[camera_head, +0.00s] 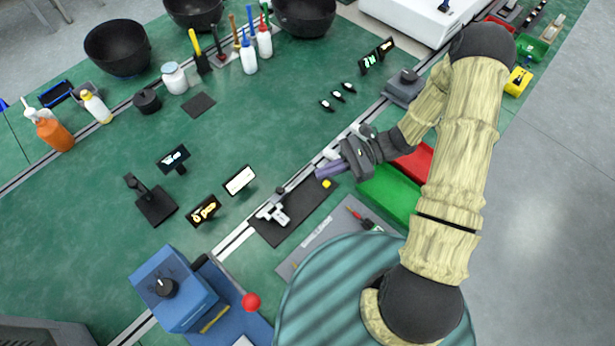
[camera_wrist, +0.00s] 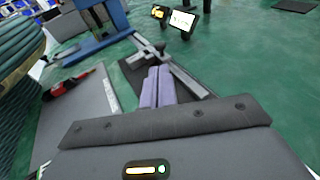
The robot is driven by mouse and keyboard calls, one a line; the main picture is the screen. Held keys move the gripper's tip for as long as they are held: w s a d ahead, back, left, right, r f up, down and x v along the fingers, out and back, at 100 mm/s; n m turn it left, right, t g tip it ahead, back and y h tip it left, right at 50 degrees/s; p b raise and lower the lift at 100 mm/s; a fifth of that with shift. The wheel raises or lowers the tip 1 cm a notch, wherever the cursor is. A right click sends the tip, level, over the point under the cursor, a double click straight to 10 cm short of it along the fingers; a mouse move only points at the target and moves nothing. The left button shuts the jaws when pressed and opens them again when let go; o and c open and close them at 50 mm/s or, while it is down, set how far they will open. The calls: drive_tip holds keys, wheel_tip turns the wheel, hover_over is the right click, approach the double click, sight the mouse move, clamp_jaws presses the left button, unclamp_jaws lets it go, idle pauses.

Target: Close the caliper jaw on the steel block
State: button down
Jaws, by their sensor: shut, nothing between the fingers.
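The caliper (camera_head: 272,213) is a pale metal piece at the left end of a dark mat (camera_head: 296,218) in the head view. In the wrist view a long grey caliper bar (camera_wrist: 190,80) with a dark knob (camera_wrist: 159,47) runs just beyond my fingers. A small pale block shape (camera_wrist: 140,56) is near the knob; I cannot tell whether it is the steel block or a jaw. My gripper (camera_head: 322,174) has purple fingers, shut and empty, over the mat's right end. The fingertips (camera_wrist: 158,72) appear close beside the bar; contact cannot be told.
A blue machine with a red knob (camera_head: 251,301) stands at lower left. Small display signs (camera_head: 240,180) stand behind the mat. A green bin (camera_head: 388,194) and a red bin (camera_head: 416,162) are beside my arm. A grey tray (camera_head: 318,240) with a red tool lies in front.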

drive_tip(key=v, duration=0.5)
drive_tip(key=shift+w+d+b, duration=0.1)
drive_tip(key=shift+d+b, duration=0.05)
drive_tip(key=shift+b, duration=0.2)
idle(0.5)
drive_tip(key=shift+r, duration=0.15)
drive_tip(key=shift+r+h, duration=0.15)
drive_tip(key=shift+h, duration=0.15)
drive_tip(key=s+d+r+n+t+h+p, duration=0.1)
drive_tip(key=s+d+r+n+t+h, duration=0.1)
drive_tip(key=d+r+n+t+h, duration=0.2)
drive_tip(key=s+d+r+n+t+h+p, duration=0.1)
drive_tip(key=s+d+r+n+t+h, duration=0.2)
drive_tip(key=r+n+h, duration=0.6)
drive_tip(key=shift+d+r+t+h+p, duration=0.3)
drive_tip(key=shift+d+r+t+h, duration=0.1)
drive_tip(key=shift+d+r+t, duration=0.5)
drive_tip(key=shift+a+r, duration=0.1)
drive_tip(key=shift+a, duration=0.1)
